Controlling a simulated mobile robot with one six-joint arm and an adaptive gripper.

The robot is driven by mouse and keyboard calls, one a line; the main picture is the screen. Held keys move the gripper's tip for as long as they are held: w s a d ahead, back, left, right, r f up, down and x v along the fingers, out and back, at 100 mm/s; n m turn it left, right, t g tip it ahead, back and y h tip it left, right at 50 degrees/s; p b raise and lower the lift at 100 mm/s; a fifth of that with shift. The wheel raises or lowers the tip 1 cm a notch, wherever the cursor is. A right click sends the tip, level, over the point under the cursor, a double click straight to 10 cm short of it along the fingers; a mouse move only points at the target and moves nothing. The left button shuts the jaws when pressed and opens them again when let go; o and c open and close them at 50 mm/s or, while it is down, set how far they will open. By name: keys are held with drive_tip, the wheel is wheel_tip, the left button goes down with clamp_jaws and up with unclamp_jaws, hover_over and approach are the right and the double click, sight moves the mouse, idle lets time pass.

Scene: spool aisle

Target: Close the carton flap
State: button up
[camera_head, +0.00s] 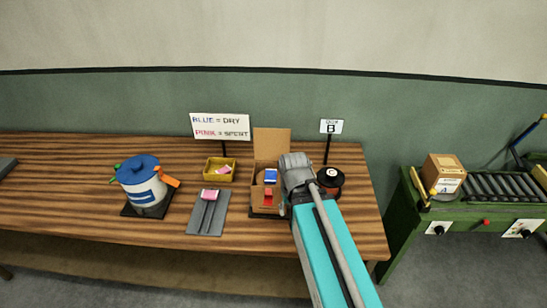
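The carton (266,201) is an open brown box on the wooden table, right of the middle. Its flap (271,142) stands upright at the back edge. Inside the carton I see a blue item (270,176) and a red item (268,197). My gripper (293,165) is at the carton's right side, in front of part of it. Its fingers are hidden or too small to make out, so I cannot tell whether it is open or touches the carton.
A spool marked C (331,182) stands right of my gripper, near a sign post (331,127). Left of the carton are a grey plate (202,222), a yellow tray (209,173) and a blue-lidded canister (144,187). A green roller conveyor (456,212) with a closed box (443,175) stands right.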

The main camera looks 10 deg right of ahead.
wheel_tip(320, 180, down, 6)
drive_tip(key=b, duration=0.5)
drive_tip(key=shift+r, duration=0.2)
